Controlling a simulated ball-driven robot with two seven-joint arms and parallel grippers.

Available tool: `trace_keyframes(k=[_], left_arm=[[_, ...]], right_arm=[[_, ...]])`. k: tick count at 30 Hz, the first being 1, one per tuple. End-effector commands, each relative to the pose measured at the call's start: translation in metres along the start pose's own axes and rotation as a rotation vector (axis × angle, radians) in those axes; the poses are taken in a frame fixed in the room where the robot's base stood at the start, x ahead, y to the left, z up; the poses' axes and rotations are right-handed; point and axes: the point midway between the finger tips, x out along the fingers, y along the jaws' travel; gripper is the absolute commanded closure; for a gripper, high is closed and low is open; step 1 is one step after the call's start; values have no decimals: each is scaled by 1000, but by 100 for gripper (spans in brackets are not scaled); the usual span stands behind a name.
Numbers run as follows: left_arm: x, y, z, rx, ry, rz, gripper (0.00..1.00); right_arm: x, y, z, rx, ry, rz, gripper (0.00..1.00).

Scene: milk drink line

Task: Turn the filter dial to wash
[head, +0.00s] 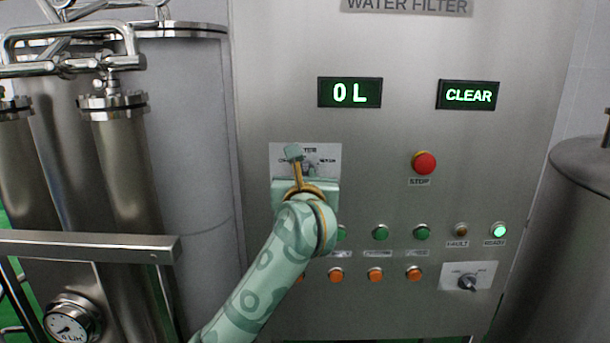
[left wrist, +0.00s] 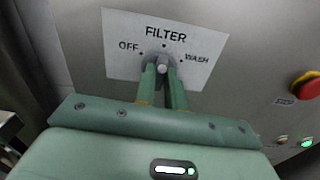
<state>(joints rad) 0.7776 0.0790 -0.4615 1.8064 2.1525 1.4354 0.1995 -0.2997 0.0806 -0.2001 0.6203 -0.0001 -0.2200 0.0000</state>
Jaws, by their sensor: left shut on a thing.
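The filter dial (left wrist: 162,68) is a small grey knob on a white plate (left wrist: 125,62) marked FILTER, with OFF on the left, WASH on the right and a dot between them. My left gripper (left wrist: 162,82) reaches up to the dial, its two green fingers closed on either side of the knob. Which mark the dial points at I cannot tell, as the fingers cover much of it. My right gripper is out of view.
A red stop button (head: 425,163) sits right of the dial. Displays above read 0 L (head: 349,92) and CLEAR (head: 468,95). Several green and orange buttons lie below, with another rotary switch (head: 467,282) at lower right. The READY lamp (head: 499,230) glows green. Metal filter tubes (head: 125,170) stand left.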

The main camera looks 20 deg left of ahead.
Motion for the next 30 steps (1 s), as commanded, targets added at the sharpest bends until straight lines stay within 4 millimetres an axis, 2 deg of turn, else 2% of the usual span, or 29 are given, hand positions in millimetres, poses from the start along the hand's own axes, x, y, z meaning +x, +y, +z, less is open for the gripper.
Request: trace_keyframes(k=[8,30], left_arm=[[0,0,5,175,3,0,100],[0,-3,3,830,3,-3,100]], right_arm=[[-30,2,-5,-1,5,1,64],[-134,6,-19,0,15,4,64]])
